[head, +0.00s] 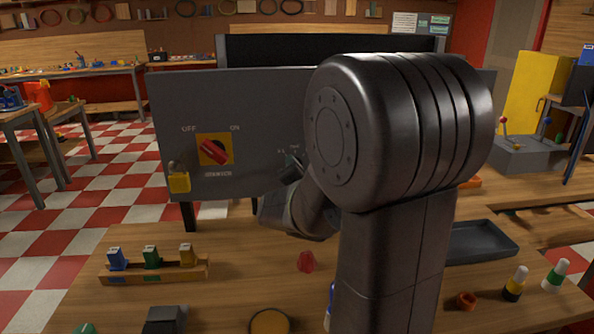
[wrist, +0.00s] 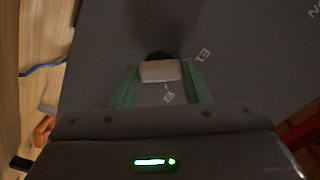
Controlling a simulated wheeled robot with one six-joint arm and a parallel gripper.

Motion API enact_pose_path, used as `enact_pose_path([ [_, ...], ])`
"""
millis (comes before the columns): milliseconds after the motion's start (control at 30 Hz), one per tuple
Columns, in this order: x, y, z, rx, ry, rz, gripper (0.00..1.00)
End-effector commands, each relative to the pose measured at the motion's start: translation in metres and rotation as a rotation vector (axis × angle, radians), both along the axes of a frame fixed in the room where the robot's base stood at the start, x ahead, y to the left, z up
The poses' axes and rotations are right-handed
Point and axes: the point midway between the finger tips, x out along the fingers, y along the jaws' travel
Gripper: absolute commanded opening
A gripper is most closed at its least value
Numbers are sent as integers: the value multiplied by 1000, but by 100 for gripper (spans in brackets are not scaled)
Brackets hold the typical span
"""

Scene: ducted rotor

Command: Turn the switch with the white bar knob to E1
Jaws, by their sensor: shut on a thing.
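The white bar knob (wrist: 160,71) sits on the grey panel in the wrist view, with a dark round base partly showing behind it. My gripper (wrist: 160,77) is shut on the knob, with one green finger on each side of it. The label E1 (wrist: 204,55) shows right of the knob, beside the right finger. A second label (wrist: 168,97), which seems to read E2, shows just below the knob. I cannot tell which label the knob points to. In the head view my arm hides the knob, and only part of my gripper (head: 292,163) shows against the panel.
The grey panel (head: 260,95) also carries a red rotary switch (head: 214,151) on a yellow plate marked OFF and ON, and a yellow block (head: 179,182) at its left edge. The wooden bench (head: 225,260) in front holds a rack (head: 155,270), a red knob (head: 306,262) and a dark tray (head: 483,241).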

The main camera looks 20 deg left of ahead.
Motion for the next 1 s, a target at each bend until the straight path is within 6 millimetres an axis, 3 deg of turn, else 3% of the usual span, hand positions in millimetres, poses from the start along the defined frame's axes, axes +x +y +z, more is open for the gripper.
enact_pose_path([
  [333, 0, 0, -1, -128, -81, -1, 19],
  [667, 0, 0, 0, -143, -88, -1, 19],
  [700, 0, 0, 0, -143, -88, -1, 48],
  [767, 0, 0, 0, -142, -88, -1, 60],
  [800, 0, 0, 0, -142, -88, -1, 64],
  [1000, 0, 0, 0, -141, -87, -1, 64],
])
